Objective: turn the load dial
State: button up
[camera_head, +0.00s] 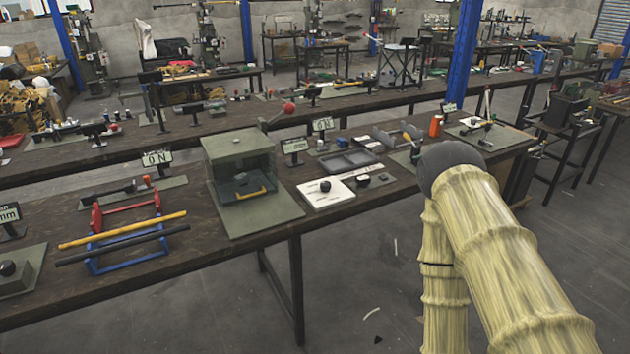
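A round black knob (325,186) sits on a white plate (314,198) with small markings, near the front edge of the workbench, just right of the picture's middle. Another black knob (8,268) sits on a grey-green box at the far left edge. No label that names the load dial is legible, so I cannot tell which knob it is. My arm, in a pale yellow sleeve, fills the lower right, with a dark rounded joint at its top. My gripper is not in view.
A clear-fronted grey-green box (240,158) with a red-balled lever stands left of the white plate. Small displays (158,158) read "0 N". A red and blue rack (130,232) carries yellow and black bars. A blue post (462,60) stands behind. Floor in front is mostly clear.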

aim_at(325, 186)
jog(key=u, duration=0.35)
jog(key=i, duration=1.2)
jog(key=z, duration=0.1)
